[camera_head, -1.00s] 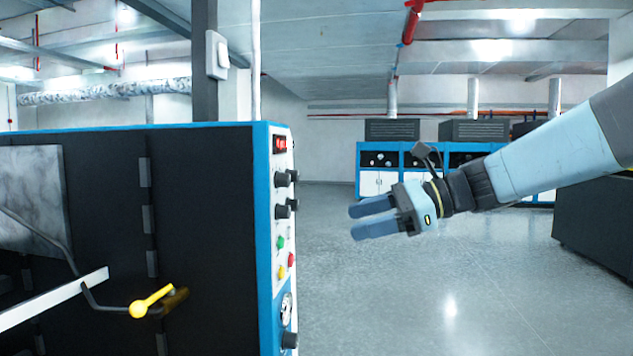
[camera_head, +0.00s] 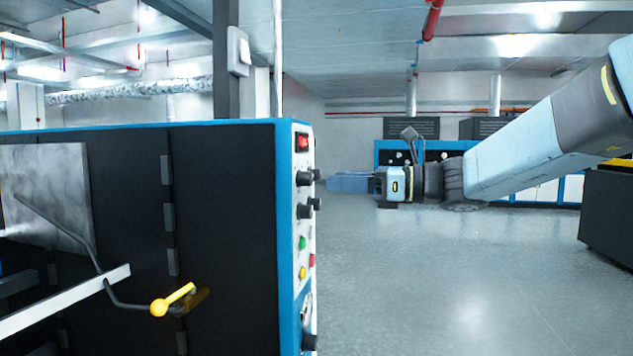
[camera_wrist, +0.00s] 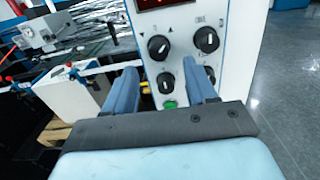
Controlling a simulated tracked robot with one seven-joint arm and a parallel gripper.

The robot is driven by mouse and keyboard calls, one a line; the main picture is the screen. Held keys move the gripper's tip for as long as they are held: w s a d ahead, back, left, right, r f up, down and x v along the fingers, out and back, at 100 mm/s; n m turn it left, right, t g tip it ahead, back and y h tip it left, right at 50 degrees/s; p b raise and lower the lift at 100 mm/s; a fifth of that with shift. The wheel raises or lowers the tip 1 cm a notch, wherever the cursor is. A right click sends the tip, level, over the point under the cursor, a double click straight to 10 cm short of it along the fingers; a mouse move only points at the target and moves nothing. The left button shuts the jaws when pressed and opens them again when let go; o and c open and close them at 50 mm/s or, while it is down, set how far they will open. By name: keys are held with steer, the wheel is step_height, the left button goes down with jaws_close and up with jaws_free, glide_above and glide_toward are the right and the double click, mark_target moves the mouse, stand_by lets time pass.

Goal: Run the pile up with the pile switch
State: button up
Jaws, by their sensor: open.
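The machine's control panel (camera_head: 302,230) faces right in the head view and shows nearly edge-on, with black knobs sticking out. In the wrist view the panel faces me. An upper left knob (camera_wrist: 158,47) has small arrow-like marks by it. An upper right knob (camera_wrist: 207,40), a lower left knob (camera_wrist: 166,82) and a lower right knob (camera_wrist: 210,73) are also there. I cannot read which is the pile switch. My gripper (camera_head: 332,182) is open and empty, pointing at the panel. In the wrist view its fingers (camera_wrist: 158,68) overlap the lower knobs; contact cannot be told.
A red display (camera_wrist: 165,3) sits above the knobs, and a green button (camera_wrist: 169,104) below. A yellow-handled crank (camera_head: 172,300) projects from the machine's dark side. Blue cabinets (camera_head: 385,155) stand at the back. The floor (camera_head: 420,290) right of the machine is clear.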

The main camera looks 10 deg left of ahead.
mark_target(312, 180)
steer(key=shift+w+a, duration=0.2)
steer(key=shift+a, duration=2.4)
jaws_close()
